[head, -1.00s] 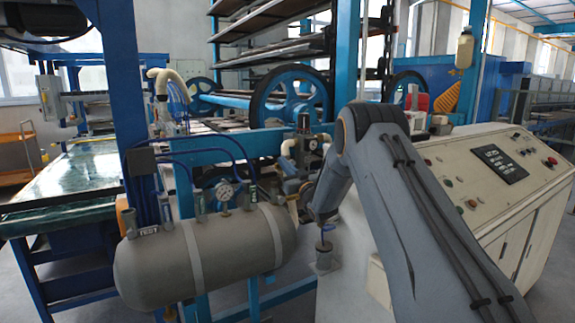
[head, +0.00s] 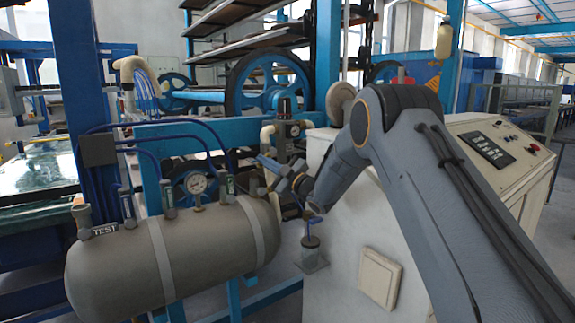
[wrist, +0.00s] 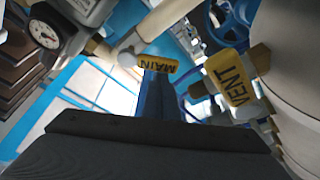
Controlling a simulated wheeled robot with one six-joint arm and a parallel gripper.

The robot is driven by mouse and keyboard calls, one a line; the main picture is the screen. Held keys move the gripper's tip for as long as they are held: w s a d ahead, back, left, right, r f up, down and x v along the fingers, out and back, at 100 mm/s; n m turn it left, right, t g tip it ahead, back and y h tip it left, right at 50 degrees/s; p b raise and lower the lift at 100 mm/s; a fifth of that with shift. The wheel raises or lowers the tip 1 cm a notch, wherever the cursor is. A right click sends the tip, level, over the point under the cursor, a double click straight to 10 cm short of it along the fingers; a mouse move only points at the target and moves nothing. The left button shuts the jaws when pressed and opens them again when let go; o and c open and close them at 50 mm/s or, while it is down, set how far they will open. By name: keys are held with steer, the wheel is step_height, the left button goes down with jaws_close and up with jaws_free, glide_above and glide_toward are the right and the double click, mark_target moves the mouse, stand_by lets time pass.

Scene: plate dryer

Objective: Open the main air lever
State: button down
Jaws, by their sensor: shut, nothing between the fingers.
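The main air lever (wrist: 156,64) shows in the wrist view as a yellow tag lettered MAIN, upside down, beside a pale pipe. In the head view it is too small or hidden to make out. My gripper (wrist: 156,82) is shut and empty; its narrow dark fingers point at the MAIN tag, and I cannot tell whether they touch it. In the head view my gripper (head: 267,166) is beside the right end of the grey tank (head: 165,252), near the pipework. A second yellow tag, lettered VENT (wrist: 230,78), is just right of the MAIN lever.
Another gauge (wrist: 43,34) shows at upper left in the wrist view. The control cabinet (head: 480,175) is right of my arm. Blue frame bars and hoses crowd the area behind the tank.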

steer(key=shift+w+d+f+n+g+b, duration=0.2)
steer(key=shift+d+f+n+g+b, duration=0.15)
steer(key=shift+n+b, duration=0.4)
steer(key=shift+w+d+f+n+g+b, duration=0.25)
steer(key=shift+f+n+b, duration=0.3)
steer(key=shift+n, duration=0.3)
steer(key=shift+w+d+f+n+g+b, duration=0.2)
steer(key=shift+d+f+n+b, duration=0.1)
steer(key=shift+n+b, duration=0.5)
steer(key=shift+d, duration=0.1)
steer(key=s+a, duration=0.2)
steer(key=a, duration=0.1)
steer(key=shift+r, duration=0.35)
steer(key=r+v, duration=0.1)
steer(key=v, duration=0.8)
steer(key=shift+s+d+f, duration=0.2)
steer(key=shift+s+d, duration=0.05)
steer(key=shift+d, duration=0.2)
